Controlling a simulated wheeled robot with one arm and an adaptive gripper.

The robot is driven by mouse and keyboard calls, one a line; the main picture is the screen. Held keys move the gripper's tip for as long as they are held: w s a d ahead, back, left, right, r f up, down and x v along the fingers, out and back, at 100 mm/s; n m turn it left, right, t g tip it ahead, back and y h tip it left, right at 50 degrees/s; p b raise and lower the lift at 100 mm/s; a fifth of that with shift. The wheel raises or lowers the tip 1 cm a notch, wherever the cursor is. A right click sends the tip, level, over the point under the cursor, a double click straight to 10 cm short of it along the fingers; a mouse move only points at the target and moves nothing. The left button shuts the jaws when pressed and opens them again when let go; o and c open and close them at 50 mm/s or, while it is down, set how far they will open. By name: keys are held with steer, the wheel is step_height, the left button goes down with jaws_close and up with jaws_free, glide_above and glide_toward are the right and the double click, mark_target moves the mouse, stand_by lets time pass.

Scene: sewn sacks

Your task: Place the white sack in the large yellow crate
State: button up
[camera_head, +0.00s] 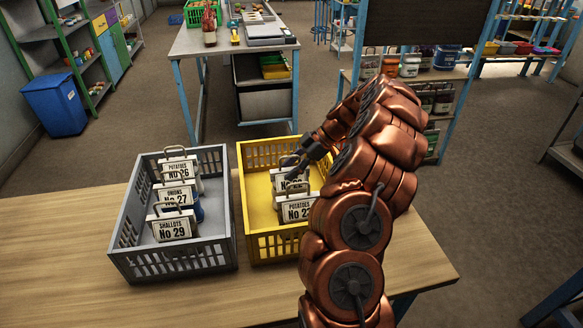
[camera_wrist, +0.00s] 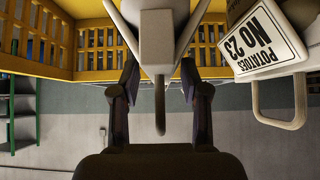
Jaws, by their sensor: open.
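The large yellow crate (camera_head: 255,207) stands on the wooden table, right of the grey crate. Two labelled sacks show in it. The front one is the potatoes No 23 sack (camera_head: 297,211), also at the upper right of the wrist view (camera_wrist: 262,38). The rear one, a pale white sack (camera_head: 294,186), is partly hidden by my gripper. In the wrist view a white sack (camera_wrist: 158,42) with a dark loop handle lies between my fingers, inside the crate. My gripper (camera_head: 293,163) is open, its fingers (camera_wrist: 160,82) on either side of this sack with gaps.
The grey crate (camera_head: 127,226) holds the potatoes No 26 (camera_head: 183,173), onions No 27 (camera_head: 172,196) and shallots No 29 (camera_head: 171,227) sacks. My arm covers the yellow crate's right side. The wooden table (camera_head: 60,235) is bare at left and front.

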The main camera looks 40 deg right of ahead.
steer(key=b+v, duration=0.3)
steer(key=v, duration=0.4)
steer(key=shift+d, duration=0.1)
steer(key=shift+v, duration=2.45)
step_height(320, 180, up, 3)
steer(key=g, duration=0.1)
glide_above(297, 181)
steer(key=a+r+m+g, duration=0.2)
steer(key=a, duration=0.8)
steer(key=s+a+m+g+h, duration=0.2)
steer(key=s+a, duration=0.6)
steer(key=a, duration=0.5)
steer(key=s+a+f+m+h, duration=0.25)
steer(key=s+a, duration=0.35)
steer(key=s, duration=0.5)
steer(key=s+d+f+m+h, duration=0.2)
steer(key=s+f+m, duration=0.4)
steer(key=s, duration=0.7)
steer(key=shift+s+g+h, duration=0.2)
steer(key=shift+g+h, duration=0.2)
steer(key=shift+h, duration=0.35)
